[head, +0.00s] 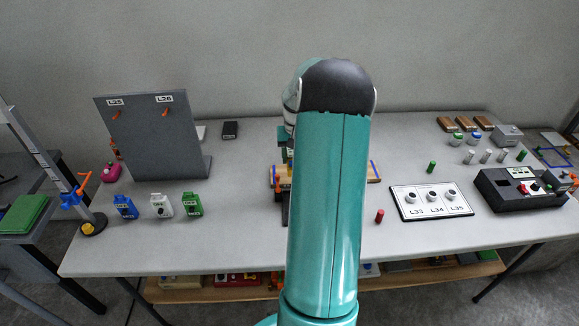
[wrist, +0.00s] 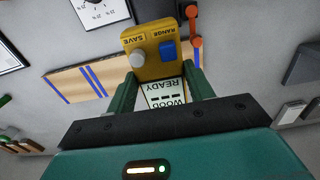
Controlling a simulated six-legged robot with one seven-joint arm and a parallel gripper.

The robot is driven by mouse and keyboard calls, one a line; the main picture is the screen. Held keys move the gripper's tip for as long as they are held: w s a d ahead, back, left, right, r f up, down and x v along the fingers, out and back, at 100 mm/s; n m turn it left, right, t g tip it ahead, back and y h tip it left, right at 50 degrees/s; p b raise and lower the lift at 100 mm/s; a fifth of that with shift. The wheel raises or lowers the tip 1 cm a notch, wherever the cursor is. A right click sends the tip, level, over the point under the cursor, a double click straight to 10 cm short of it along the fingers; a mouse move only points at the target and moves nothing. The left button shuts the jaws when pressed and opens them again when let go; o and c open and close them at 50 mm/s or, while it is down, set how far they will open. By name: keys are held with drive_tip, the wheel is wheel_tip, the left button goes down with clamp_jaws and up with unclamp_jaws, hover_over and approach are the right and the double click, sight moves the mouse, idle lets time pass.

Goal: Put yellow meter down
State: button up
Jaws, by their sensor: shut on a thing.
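The yellow meter (wrist: 152,66) shows in the wrist view, with a grey knob, a blue button, SAVE and RANGE labels and a white display reading WOOD READY. My gripper (wrist: 163,76) is shut on it, with a green finger on each side. Behind the meter in the wrist view is a wooden board (wrist: 65,86) with blue stripes; whether they touch I cannot tell. In the head view the board (head: 374,172) lies on the table, partly hidden behind my arm. My arm hides most of the gripper and the meter there.
A grey panel (head: 152,135) stands at the left of the grey table (head: 240,235). Blue, white and green bottles (head: 192,206) stand before it. A white holder plate (head: 432,211) and a black device (head: 505,200) are at right. An orange part (wrist: 195,42) is beside the meter.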

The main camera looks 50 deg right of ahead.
sight(290, 159)
drive_tip(key=w+f, duration=0.1)
drive_tip(key=w+d+f, duration=0.1)
drive_tip(key=f, duration=0.1)
drive_tip(key=w+d+f, duration=0.1)
drive_tip(key=w+f, duration=0.1)
drive_tip(key=shift+d+f, duration=0.2)
drive_tip(key=shift+d, duration=0.05)
drive_tip(key=shift+w+d+f, duration=0.1)
drive_tip(key=shift+f, duration=1.65)
drive_tip(key=shift+f, duration=0.2)
drive_tip(key=o, duration=1.1)
drive_tip(key=shift+o, duration=0.2)
drive_tip(key=shift+r, duration=0.1)
wheel_tip(290, 159, up, 12)
drive_tip(key=shift+r, duration=0.15)
